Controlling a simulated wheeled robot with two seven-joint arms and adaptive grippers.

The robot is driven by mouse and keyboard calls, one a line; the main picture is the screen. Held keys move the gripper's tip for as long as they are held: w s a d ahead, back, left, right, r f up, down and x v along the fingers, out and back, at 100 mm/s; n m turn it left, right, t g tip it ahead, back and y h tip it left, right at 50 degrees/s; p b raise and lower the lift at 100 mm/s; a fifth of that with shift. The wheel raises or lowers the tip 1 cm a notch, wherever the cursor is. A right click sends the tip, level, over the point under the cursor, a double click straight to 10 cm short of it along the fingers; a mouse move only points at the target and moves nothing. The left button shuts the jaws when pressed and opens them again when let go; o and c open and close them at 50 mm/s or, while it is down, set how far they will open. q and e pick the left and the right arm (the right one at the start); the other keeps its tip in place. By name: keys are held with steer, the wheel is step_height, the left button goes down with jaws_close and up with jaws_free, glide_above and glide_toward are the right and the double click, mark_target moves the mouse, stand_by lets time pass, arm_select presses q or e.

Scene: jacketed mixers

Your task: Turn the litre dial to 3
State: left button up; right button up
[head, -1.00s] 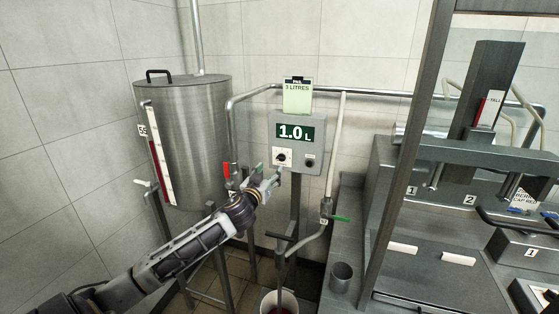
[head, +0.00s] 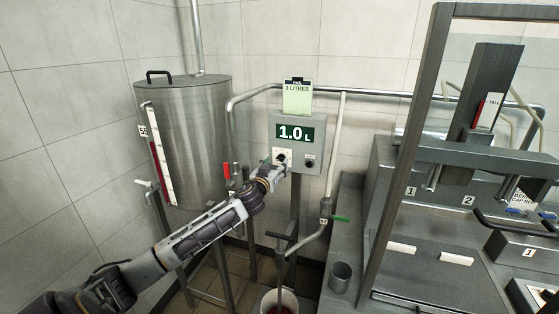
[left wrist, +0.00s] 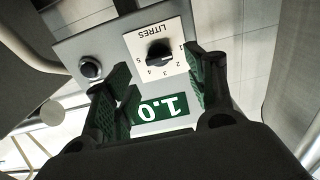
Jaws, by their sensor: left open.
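The litre dial (head: 282,156) is a black knob on a white plate on the grey control box (head: 314,127). In the left wrist view the dial (left wrist: 158,53) shows upside down, with the word LITRES and numbers around it. The green display (head: 294,132) above it reads 1.0 L. My left gripper (head: 274,166) is open in front of the dial, its fingertips partly covering the plate. In the left wrist view the knob lies between and just beyond the two green-padded fingers (left wrist: 160,72); contact does not show. My right gripper is not in view.
A card reading 3 LITRES (head: 298,98) stands above the box. A round black button (head: 310,163) sits right of the dial. A steel tank (head: 190,120) stands at left, with a red-handled valve (head: 227,171) nearby. A bucket (head: 279,302) is below; a grey machine is at right.

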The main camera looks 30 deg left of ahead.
mark_target(280, 159)
arm_select(q)
steer(key=shift+p+x, duration=0.4)
steer(key=shift+x, duration=2.15)
steer(key=shift+w, duration=0.1)
steer(key=shift+c, duration=0.3)
steer(key=c, duration=1)
